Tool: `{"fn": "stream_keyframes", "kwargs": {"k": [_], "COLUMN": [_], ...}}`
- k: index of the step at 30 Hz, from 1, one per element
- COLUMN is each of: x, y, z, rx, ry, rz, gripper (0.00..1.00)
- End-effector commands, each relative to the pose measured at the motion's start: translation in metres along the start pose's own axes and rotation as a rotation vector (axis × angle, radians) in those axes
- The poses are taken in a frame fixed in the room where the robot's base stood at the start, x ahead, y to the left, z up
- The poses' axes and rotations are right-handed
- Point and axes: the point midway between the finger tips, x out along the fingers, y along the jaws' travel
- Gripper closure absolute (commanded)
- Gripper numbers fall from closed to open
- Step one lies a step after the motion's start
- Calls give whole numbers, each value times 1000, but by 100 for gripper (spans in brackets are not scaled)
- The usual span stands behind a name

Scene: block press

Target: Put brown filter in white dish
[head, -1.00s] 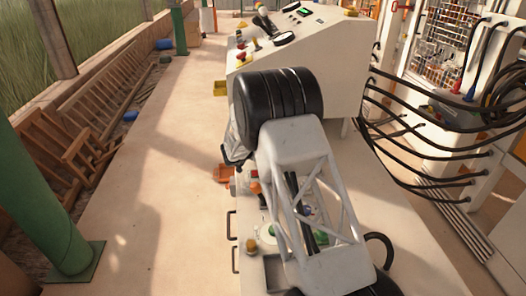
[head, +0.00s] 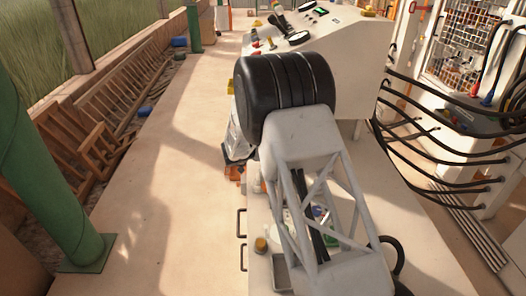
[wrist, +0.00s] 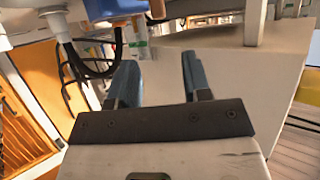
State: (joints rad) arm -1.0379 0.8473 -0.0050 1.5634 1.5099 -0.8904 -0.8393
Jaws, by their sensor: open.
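My gripper (wrist: 160,78) shows in the wrist view with its two blue-grey fingers apart and nothing between them. In the head view my arm covers much of the workbench, and the gripper's fingers cannot be made out. I cannot pick out the brown filter or the white dish with certainty in either view. Small items on the bench are partly hidden behind my arm. A small orange-brown thing (head: 233,172) shows left of my arm in the head view, too small to identify.
A white control console (head: 350,60) with knobs and gauges stands beyond my arm. Black cables (head: 430,150) hang at the right. A yellow-topped item (head: 261,245) stands near the bench's left edge. A green post (head: 45,180) stands at the left, with clear floor (head: 165,200) between.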

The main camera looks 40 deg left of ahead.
Motion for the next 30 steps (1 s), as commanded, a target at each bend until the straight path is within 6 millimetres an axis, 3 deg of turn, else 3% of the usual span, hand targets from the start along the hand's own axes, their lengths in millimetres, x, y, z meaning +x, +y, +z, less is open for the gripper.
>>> {"fn": "stream_keyframes", "kwargs": {"k": [23,30], "x": [0,4], "y": [1,17], "z": [-2,-30], "rx": [1,18], "ry": [0,-2], "rz": [-2,-32], "gripper": [56,56]}}
